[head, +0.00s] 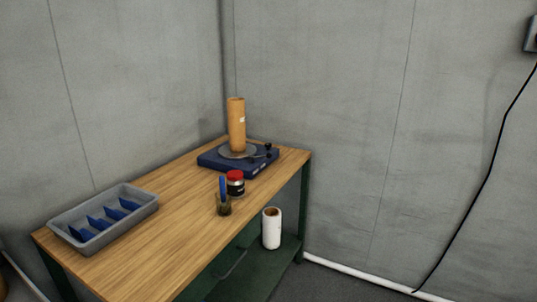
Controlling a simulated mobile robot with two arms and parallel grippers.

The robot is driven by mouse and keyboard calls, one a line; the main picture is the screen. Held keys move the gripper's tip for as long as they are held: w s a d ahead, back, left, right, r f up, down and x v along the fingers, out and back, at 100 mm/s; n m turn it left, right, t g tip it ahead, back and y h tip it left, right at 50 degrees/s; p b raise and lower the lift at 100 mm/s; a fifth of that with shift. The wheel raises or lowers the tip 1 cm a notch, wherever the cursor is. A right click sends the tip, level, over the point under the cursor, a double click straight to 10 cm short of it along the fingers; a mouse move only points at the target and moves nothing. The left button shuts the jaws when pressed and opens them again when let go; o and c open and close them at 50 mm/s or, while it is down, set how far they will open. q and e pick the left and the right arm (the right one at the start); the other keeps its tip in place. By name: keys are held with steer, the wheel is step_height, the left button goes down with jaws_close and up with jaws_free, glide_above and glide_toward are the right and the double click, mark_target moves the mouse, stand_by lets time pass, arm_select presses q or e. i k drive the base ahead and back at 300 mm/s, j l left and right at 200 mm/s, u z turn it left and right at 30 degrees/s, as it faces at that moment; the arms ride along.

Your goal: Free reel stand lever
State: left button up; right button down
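The reel stand (210,158) is a dark blue flat base with a round grey plate, at the far end of the wooden table in the head view. An upright orange-brown roll (236,124) stands on the plate. A dark lever (262,153) with a black knob lies at the right side of the stand, close to the plate. Whether the lever touches anything is too small to tell. Neither of my grippers shows in the head view.
A grey tray (141,207) with several blue pieces sits on the table's (170,229) near left. A red-lidded jar (236,188) and a small cup (224,210) holding a blue item stand nearer than the stand. A white roll (271,232) stands on the green lower shelf.

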mark_target(251, 158)
steer(key=i+l+u, duration=0.1)
steer(key=i+l, duration=0.2)
steer(key=i+l+u, duration=0.1)
steer(key=i+l, duration=0.2)
steer(key=i+l+u, duration=0.1)
steer(key=i+l, duration=0.15)
steer(key=i+l+u, duration=0.1)
steer(key=i+l, duration=0.2)
steer(key=l, duration=0.15)
steer(key=i+l+u, duration=0.1)
steer(key=i+l, duration=0.15)
steer(key=i+l+u, duration=0.1)
steer(key=l, duration=0.4)
steer(key=i+l+u, duration=0.1)
steer(key=i+l, duration=0.25)
steer(key=i+l+u, duration=0.1)
steer(key=l, duration=0.4)
steer(key=i, duration=0.1)
